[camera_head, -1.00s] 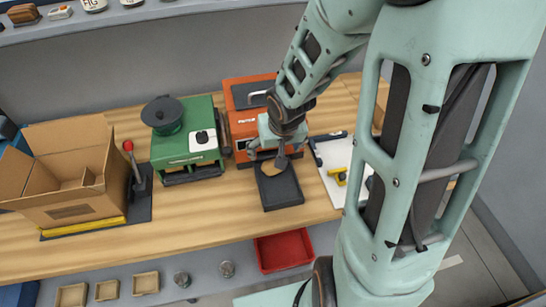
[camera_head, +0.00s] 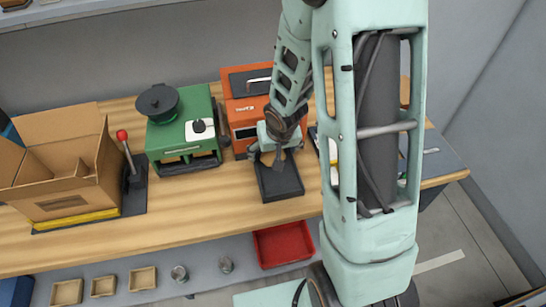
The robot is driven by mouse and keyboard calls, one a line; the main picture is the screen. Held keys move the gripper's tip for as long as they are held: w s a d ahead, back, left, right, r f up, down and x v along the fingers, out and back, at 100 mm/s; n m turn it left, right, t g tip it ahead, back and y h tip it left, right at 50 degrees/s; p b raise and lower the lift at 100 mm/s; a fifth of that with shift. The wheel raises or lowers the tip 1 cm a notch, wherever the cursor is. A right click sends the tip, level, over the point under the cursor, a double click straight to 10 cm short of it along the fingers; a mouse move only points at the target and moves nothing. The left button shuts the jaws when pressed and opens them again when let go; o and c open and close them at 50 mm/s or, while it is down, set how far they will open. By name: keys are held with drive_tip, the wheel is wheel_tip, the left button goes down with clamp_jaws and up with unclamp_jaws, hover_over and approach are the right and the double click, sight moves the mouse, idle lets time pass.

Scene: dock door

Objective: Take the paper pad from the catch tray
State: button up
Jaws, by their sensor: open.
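The black catch tray (camera_head: 285,188) lies on the wooden bench in front of the orange machine (camera_head: 245,113). My gripper (camera_head: 267,163) is open at the back of the tray, its fingers low over it or in it. I cannot make out the paper pad; the gripper may hide it. The front part of the tray floor that shows looks bare. I cannot tell whether the fingers touch anything.
A green machine (camera_head: 183,138) stands left of the orange one. Further left are a red-knobbed lever (camera_head: 130,160) and an open cardboard box (camera_head: 62,170). A red bin (camera_head: 283,244) is below the bench edge. My arm covers the bench right of the tray.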

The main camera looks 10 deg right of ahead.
drive_tip(key=shift+c, duration=0.6)
drive_tip(key=c, duration=0.7)
drive_tip(key=shift+r, duration=0.1)
